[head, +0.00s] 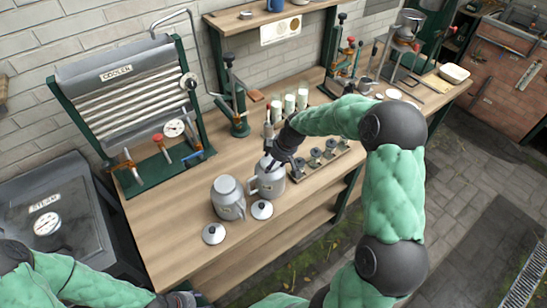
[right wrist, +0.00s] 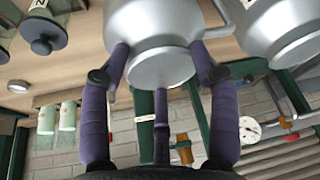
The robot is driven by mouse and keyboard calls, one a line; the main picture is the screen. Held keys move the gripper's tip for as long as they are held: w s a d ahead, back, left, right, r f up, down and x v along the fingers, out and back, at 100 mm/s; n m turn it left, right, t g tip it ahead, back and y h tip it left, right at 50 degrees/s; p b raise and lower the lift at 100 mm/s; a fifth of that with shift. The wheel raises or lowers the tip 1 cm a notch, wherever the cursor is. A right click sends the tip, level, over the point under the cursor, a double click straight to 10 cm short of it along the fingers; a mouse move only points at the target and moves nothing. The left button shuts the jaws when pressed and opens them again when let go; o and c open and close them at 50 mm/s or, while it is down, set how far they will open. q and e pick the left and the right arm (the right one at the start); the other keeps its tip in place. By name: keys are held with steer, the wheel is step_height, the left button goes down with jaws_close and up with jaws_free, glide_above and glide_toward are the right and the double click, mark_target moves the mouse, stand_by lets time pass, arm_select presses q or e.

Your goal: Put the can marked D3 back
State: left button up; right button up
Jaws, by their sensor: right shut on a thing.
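A grey metal can (head: 271,183) with a side handle stands upright at the bench's front, just under my right gripper (head: 273,162). In the right wrist view the fingers of my right gripper (right wrist: 160,60) are closed around the narrow part of this can (right wrist: 155,20). I cannot read its mark. A second grey can (head: 228,200) stands close to its left and also shows in the right wrist view (right wrist: 280,28). My left gripper (head: 180,300) is low at the bottom edge, mostly cut off, away from the cans; its fingers are unclear.
Two lids with dark knobs, one (head: 213,234) at the front edge and one (head: 262,210), lie before the cans. A rack of dark-knobbed pieces (head: 318,157) is right of the held can. White-topped bottles (head: 289,104) stand behind. The cooler (head: 125,90) is at left. Bare bench (head: 165,215) lies left of the cans.

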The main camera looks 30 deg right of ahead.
steer(key=shift+w+d+r, duration=0.1)
steer(key=shift+w, duration=0.05)
steer(key=o, duration=1.7)
steer(key=p+v, duration=0.1)
steer(key=v, duration=1.1)
steer(key=shift+s, duration=0.2)
